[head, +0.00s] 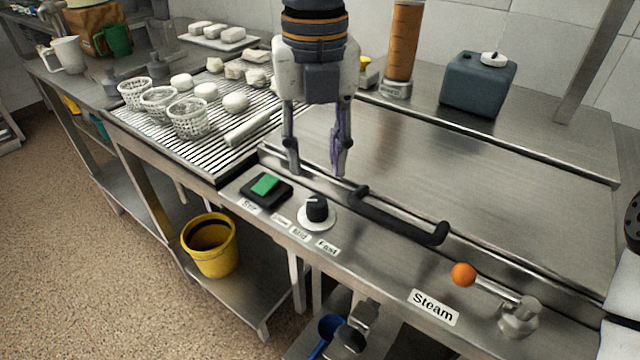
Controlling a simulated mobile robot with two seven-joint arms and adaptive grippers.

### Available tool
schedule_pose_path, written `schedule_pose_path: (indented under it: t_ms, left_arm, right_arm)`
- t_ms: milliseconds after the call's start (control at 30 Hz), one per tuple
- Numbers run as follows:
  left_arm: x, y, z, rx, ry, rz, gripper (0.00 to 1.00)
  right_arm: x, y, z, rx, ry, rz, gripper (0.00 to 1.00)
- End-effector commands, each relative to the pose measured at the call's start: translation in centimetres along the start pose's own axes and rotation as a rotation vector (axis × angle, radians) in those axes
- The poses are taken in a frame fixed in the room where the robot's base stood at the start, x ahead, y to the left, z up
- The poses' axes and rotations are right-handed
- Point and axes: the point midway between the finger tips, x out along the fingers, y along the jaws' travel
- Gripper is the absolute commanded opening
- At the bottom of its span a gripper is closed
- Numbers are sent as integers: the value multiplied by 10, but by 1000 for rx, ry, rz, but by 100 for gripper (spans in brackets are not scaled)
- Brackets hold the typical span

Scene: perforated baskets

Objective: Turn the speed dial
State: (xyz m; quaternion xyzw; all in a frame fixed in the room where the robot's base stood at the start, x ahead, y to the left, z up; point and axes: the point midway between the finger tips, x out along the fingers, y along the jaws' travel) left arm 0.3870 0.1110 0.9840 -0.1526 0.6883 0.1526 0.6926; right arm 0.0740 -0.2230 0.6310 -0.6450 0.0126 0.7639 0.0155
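The speed dial is a black knob (317,208) on a round white base, set in the steel front panel in the head view. A light mark shows on the left of the knob's top. Small labels lie in front of it; "Mid" and "Fast" (327,248) can be read, and the leftmost is too small to read. My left gripper (316,168) points down above and just behind the dial, fingers spread with nothing between them. It appears apart from the knob. My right gripper is not in view.
A green-topped switch (265,186) sits left of the dial. A black bar handle (398,216) is close on its right. Further right is a lever with an orange ball (463,274) beside a "Steam" label (433,307). Perforated baskets (188,119) stand on the slatted rack at left.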

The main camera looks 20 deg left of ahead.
Motion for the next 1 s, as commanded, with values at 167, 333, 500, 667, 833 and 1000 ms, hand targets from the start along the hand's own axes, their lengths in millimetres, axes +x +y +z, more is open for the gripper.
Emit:
schedule_pose_path:
  t_ms: [167,333,500,667,833,1000]
  left_arm:
    - [46,0,-1,-1,5,2,35]
    - [71,0,-1,-1,3,1,35]
    - [77,0,0,-2,1,-1,35]
    - [77,0,0,-2,1,-1,35]
    - [77,0,0,-2,1,-1,0]
    - [77,0,0,-5,0,0,0]
  right_arm:
    - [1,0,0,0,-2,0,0]
    - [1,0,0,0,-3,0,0]
    - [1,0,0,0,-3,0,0]
    - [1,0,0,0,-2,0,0]
    - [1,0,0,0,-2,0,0]
    - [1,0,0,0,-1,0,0]
